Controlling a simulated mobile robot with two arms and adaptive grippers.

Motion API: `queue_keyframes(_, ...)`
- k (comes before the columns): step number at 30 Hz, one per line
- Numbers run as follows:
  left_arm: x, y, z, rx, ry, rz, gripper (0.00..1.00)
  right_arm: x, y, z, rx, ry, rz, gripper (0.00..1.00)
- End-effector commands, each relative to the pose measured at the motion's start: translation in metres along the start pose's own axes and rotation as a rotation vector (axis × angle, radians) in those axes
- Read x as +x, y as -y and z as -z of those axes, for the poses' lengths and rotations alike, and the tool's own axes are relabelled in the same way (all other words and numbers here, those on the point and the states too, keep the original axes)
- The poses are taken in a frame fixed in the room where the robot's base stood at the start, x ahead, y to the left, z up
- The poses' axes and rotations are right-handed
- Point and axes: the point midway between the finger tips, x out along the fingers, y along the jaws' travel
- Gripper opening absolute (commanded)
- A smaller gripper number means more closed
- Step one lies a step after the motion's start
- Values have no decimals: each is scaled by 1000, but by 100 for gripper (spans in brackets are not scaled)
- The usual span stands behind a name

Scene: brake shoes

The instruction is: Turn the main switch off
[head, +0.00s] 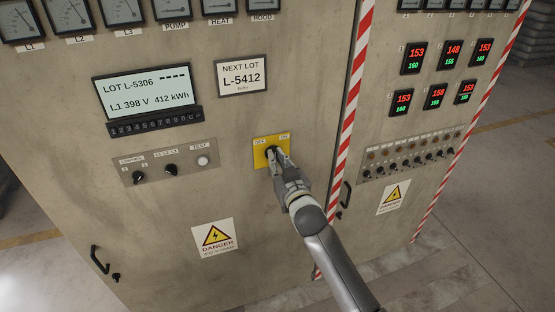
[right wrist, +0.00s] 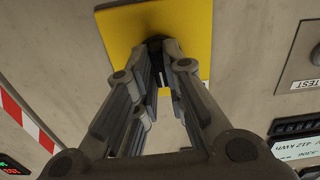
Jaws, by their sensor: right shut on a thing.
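The main switch sits on a yellow plate (head: 259,160) on the front of the beige cabinet, with OFF and ON labels along its top edge. My right gripper (head: 273,154) reaches the plate from below right, and its fingers are shut on the dark switch handle. In the right wrist view the yellow plate (right wrist: 120,30) fills the top middle, and the dark handle (right wrist: 155,43) shows between the fingertips. My left gripper is not in view.
A control panel with knobs (head: 168,165) lies left of the switch. A display (head: 145,92) and a NEXT LOT card (head: 242,76) are above. A danger sign (head: 215,237) is below. A second cabinet with red readouts (head: 435,90) stands at the right, past a red-white striped edge.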

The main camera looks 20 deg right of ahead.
Motion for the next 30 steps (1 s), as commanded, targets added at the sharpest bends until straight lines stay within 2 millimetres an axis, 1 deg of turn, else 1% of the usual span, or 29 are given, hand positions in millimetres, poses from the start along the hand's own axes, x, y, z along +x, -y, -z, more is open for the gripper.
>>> queue_keyframes(9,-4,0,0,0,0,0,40,0,0,1,-303,-1,0,0)
queue_keyframes(18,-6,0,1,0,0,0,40,0,0,0,-547,-1,0,0)
queue_keyframes(24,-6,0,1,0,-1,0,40,0,1,0,-658,-1,0,0)
queue_keyframes(30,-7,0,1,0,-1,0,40,0,1,0,-719,-1,0,0)
